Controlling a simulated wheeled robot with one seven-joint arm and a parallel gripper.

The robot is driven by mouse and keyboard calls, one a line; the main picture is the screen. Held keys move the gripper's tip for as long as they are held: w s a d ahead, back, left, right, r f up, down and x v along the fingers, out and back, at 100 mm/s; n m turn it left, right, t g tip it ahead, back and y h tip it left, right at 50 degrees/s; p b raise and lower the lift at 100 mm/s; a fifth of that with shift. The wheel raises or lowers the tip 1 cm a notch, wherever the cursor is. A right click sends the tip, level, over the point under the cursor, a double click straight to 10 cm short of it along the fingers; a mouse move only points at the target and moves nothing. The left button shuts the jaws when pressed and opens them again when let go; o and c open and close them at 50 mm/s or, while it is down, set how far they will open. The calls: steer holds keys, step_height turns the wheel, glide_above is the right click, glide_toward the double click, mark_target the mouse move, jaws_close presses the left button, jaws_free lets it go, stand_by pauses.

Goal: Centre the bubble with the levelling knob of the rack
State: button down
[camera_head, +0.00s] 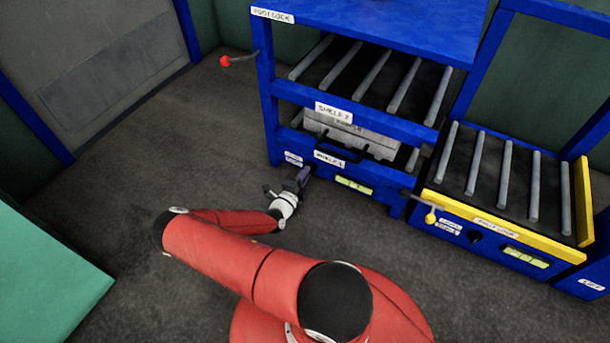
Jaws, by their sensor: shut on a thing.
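The blue rack (392,128) stands at the back centre, with roller shelves. A yellow-green bubble vial (354,185) sits on its lowest front rail; the bubble's place in it is too small to tell. My gripper (304,175) is at the left end of that rail, just below a small white label (293,159) and left of the vial. It is shut on what appears to be the rack's levelling knob, which the gripper hides.
A grey block with a dark handle (350,134) lies on the rack's lower shelf. A red-tipped foot lock lever (226,61) sticks out left. At right stands a roller lift with a yellow edge (470,212), its own dark knob (474,237) and vial (525,257).

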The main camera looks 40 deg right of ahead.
stand_by(0.4)
steer(key=c, duration=1.5)
jaws_free()
steer(key=p+v, duration=0.1)
steer(key=v, duration=0.6)
steer(key=shift+s+a, duration=0.1)
steer(key=shift+a, duration=0.25)
